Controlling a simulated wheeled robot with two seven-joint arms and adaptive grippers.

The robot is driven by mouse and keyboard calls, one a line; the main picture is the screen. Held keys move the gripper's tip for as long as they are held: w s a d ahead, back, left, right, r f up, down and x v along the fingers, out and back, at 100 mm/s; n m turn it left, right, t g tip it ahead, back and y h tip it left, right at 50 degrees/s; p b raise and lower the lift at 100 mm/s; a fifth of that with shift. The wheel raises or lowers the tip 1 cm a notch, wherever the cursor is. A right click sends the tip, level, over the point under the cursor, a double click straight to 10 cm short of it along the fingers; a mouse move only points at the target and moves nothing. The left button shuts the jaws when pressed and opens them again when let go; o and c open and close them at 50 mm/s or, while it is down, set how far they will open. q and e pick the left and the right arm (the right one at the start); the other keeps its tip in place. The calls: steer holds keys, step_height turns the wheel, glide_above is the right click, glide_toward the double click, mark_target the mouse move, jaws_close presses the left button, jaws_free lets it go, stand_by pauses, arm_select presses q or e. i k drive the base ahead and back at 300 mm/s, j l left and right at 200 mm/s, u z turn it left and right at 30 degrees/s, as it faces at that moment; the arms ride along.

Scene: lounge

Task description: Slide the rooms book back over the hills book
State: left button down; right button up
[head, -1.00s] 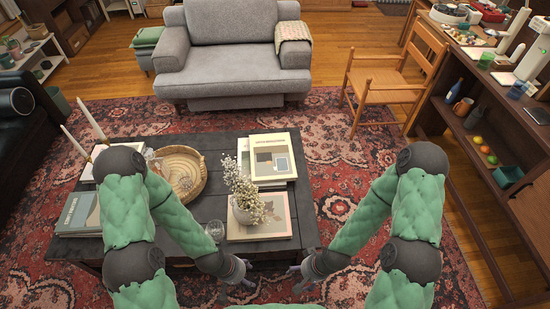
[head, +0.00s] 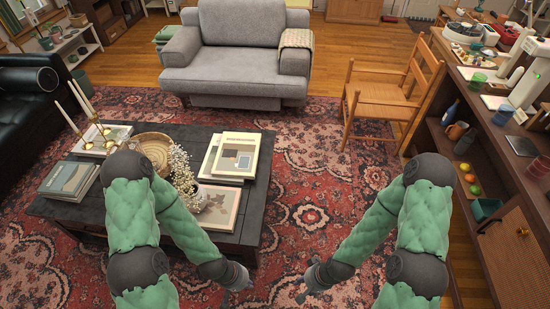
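A cream book with a grey and tan picture (head: 237,155) lies on top of a pale book (head: 208,158) at the back right of the dark coffee table (head: 258,190). The lower book sticks out to the left. A teal and grey book (head: 70,178) lies on a stack at the table's left. A book with a pinkish cover (head: 218,207) lies at the front right, beside a flower vase. Titles are too small to read. My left gripper (head: 234,287) is low by the table's front right corner; my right gripper (head: 307,290) is low over the rug. Neither visibly holds anything; finger gaps are unclear.
White flowers (head: 184,178) stand in front of the book pair. A wicker tray (head: 152,148) and candlesticks (head: 100,128) are further left. A wooden chair (head: 385,95) and a shelf unit (head: 530,160) stand right. The rug (head: 310,185) right of the table is clear.

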mark_target(237, 156)
steer(key=i+l+u, duration=0.2)
steer(key=l, duration=0.3)
steer(key=l+u, duration=0.15)
steer(key=l, duration=0.35)
steer(key=i+l+u, duration=0.2)
steer(key=l, duration=0.3)
steer(key=i+l+u, duration=0.1)
steer(key=i+l, duration=0.15)
steer(key=i+l+u, duration=0.1)
steer(key=i+l, duration=0.15)
steer(key=l, duration=0.15)
steer(key=i+l+u, duration=0.1)
steer(key=i+l, duration=0.15)
steer(key=l, duration=0.15)
steer(key=i+l+u, duration=0.1)
steer(key=l, duration=0.25)
steer(key=i+l+u, duration=0.1)
steer(key=i+l, duration=0.2)
steer(key=i+l+u, duration=0.1)
steer(key=l, duration=0.45)
steer(key=i, duration=0.1)
